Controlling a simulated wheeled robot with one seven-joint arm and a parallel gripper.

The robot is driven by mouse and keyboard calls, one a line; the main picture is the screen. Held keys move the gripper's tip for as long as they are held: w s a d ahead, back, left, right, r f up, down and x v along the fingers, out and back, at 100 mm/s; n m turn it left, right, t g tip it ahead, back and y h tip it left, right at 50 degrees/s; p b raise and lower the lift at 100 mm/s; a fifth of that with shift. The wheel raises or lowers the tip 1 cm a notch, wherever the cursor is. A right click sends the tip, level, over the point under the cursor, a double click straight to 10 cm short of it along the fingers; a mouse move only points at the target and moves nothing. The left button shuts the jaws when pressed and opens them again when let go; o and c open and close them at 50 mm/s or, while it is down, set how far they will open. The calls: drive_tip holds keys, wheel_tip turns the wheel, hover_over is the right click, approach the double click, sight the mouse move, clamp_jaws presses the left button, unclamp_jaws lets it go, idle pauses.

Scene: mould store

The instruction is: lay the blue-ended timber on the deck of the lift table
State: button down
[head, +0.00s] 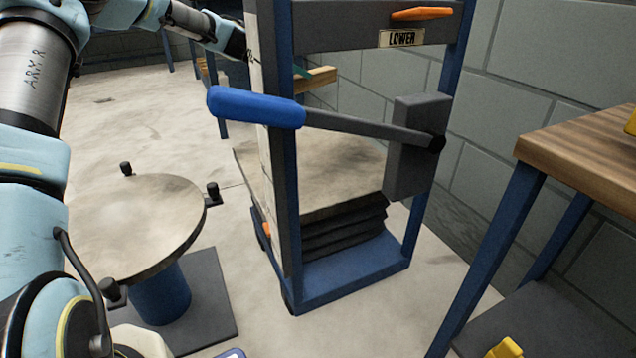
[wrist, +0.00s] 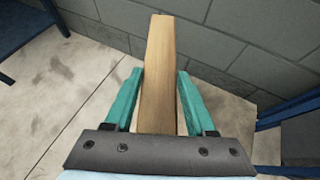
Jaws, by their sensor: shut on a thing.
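A pale timber (wrist: 160,60) is gripped between the teal fingers of my gripper (wrist: 159,75) in the wrist view and points away from it. No blue end shows on it. In the head view the timber (head: 317,80) and a bit of teal finger show past the lift table's upright, with much of my gripper hidden behind it. The lift table (head: 350,274) has a blue frame, black bellows and a bare pale deck (head: 325,178). The timber appears above and beyond the deck; the gap is hard to judge.
The lift table's blue-gripped lever (head: 255,107) juts left across its frame, under a LOWER plate (head: 401,38) and an orange handle (head: 421,13). A round-topped stand (head: 140,220) is at left. A wood-topped bench (head: 585,150) is at right. A block wall (head: 540,65) closes the back.

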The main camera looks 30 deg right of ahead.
wheel_tip(320, 180, down, 20)
drive_tip(key=b, duration=1.3)
drive_tip(key=shift+r, duration=0.15)
drive_tip(key=shift+c, duration=1.1)
unclamp_jaws()
drive_tip(key=p+v, duration=0.4)
drive_tip(key=v, duration=0.8)
